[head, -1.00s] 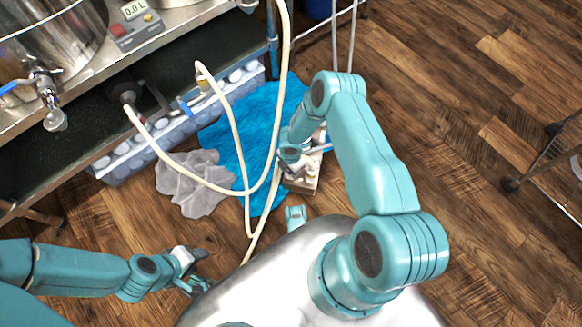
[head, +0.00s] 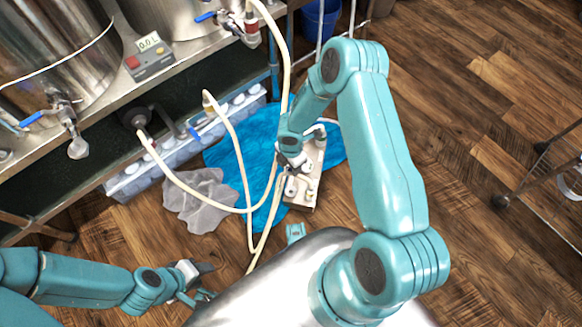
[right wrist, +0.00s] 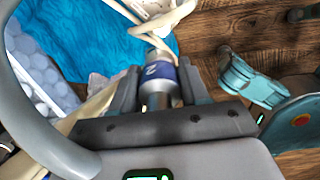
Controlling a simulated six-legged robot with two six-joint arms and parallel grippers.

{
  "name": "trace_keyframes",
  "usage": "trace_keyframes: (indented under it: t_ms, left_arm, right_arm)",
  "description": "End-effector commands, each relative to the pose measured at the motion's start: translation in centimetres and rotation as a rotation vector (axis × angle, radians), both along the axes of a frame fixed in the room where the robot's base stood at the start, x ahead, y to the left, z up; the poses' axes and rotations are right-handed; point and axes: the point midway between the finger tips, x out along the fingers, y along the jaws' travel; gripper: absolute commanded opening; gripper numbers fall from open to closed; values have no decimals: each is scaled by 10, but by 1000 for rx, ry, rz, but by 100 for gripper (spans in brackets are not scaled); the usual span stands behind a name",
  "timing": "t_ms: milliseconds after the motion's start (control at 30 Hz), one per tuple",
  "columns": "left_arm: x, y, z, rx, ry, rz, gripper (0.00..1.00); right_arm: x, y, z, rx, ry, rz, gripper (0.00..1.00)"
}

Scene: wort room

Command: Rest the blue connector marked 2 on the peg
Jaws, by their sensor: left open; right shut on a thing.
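The blue connector marked 2 (right wrist: 161,72) is a metal fitting with a blue band and a white 2, on the end of a cream hose. It sits between the fingers of my right gripper (right wrist: 157,90), which is shut on it. In the head view my right gripper (head: 291,163) hangs over the left side of a pale board with fittings (head: 302,193) and hides the connector there. My left gripper (head: 203,284) is open and empty at the lower left, away from the connector. I cannot pick out the peg with certainty.
Cream hoses (head: 240,160) loop from the steel bench to the floor. A blue towel (head: 225,152) and a grey cloth (head: 200,200) lie beside a crate of pale round items (head: 130,184). A wire rack (head: 545,165) stands at right. The wood floor between is clear.

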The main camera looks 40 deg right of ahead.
Motion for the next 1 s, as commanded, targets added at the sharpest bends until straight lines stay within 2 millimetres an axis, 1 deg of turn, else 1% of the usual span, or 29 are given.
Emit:
trace_keyframes:
  t_ms: [433,1000]
  left_arm:
    - [0,0,3,0,0,0,43]
    - [0,0,30,0,0,1,43]
  right_arm:
    - [0,0,5,0,0,0,9]
    - [0,0,42,0,0,0,9]
